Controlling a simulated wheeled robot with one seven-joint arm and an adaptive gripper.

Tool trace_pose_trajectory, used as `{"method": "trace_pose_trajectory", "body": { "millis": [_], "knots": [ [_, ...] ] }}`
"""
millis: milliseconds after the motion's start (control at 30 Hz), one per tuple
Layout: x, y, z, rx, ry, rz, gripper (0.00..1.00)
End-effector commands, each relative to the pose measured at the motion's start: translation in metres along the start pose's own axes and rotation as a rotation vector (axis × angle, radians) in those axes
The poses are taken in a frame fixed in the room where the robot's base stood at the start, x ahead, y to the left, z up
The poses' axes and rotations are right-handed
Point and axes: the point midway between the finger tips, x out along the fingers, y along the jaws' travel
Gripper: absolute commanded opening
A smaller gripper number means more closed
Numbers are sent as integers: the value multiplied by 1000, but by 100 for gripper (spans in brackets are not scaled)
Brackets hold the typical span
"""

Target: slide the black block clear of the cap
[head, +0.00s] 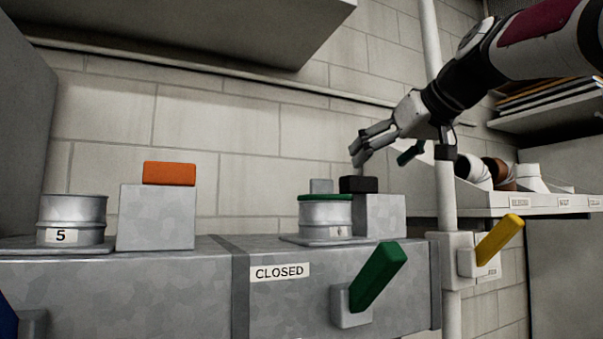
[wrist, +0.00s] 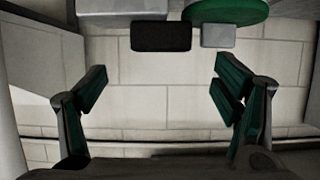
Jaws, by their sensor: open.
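The black block (head: 359,184) lies on top of a grey metal box (head: 381,217) and sticks out past its left side toward the green cap (head: 325,197). The cap sits on a round metal collar (head: 325,215). In the wrist view the black block (wrist: 161,37) reaches to the edge of the green cap (wrist: 228,10); I cannot tell if they touch. My gripper (head: 357,158) is open and empty, just above the black block in the head view. In the wrist view, my gripper (wrist: 160,75) has its fingers spread wide, with the block beyond the fingertips.
A green lever (head: 376,277) and a yellow lever (head: 499,240) stick out in front. A white vertical pipe (head: 446,190) stands to the right. An orange block (head: 170,173) sits on another box at left.

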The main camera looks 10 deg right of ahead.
Motion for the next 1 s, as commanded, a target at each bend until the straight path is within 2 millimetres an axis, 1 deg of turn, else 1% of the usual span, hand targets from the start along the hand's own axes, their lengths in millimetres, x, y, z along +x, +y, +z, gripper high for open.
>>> {"method": "trace_pose_trajectory", "body": {
  "millis": [100, 200, 300, 400, 600, 800, 833, 867, 900, 967, 1000],
  "knots": [
    [23, -1, 0, 1, -3, -2, 82],
    [40, -1, 0, 1, -2, -3, 82],
    [53, -1, 0, 1, -2, -2, 82],
    [63, 0, 0, 1, -1, -1, 82],
    [70, 0, 0, 1, 0, 0, 82],
    [71, 0, 0, 1, 0, 0, 82],
    [70, 0, 0, 1, 1, 0, 78],
    [70, 0, 0, 1, 0, 0, 71],
    [70, 0, 0, 1, 0, 0, 62],
    [70, 0, 0, 1, 0, 0, 48],
    [70, 0, 0, 1, 1, 0, 39]
  ]
}}
